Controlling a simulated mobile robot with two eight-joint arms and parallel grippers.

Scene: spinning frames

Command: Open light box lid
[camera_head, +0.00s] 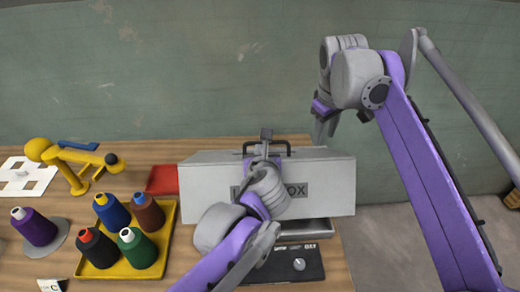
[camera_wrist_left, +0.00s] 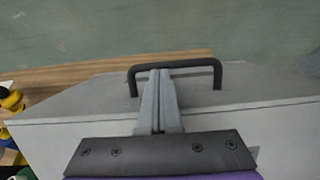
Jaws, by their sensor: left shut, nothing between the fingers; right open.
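The light box lid (camera_head: 335,185) is a wide grey panel with a partly hidden dark label ending in "OX". A lighter grey part of the box (camera_head: 305,229) shows below it; how far the lid is raised I cannot tell. A black handle (camera_head: 283,144) stands at the lid's far edge and also shows in the left wrist view (camera_wrist_left: 200,64). My left gripper (camera_head: 266,134) is shut and empty at the handle, its tips (camera_wrist_left: 159,73) overlapping the bar; contact is unclear. My right gripper (camera_head: 325,122) is open, above and right of the lid, away from it.
A yellow tray (camera_head: 168,235) with several thread spools stands left of the box. A black control panel (camera_head: 290,264) lies in front. A green wall is behind.

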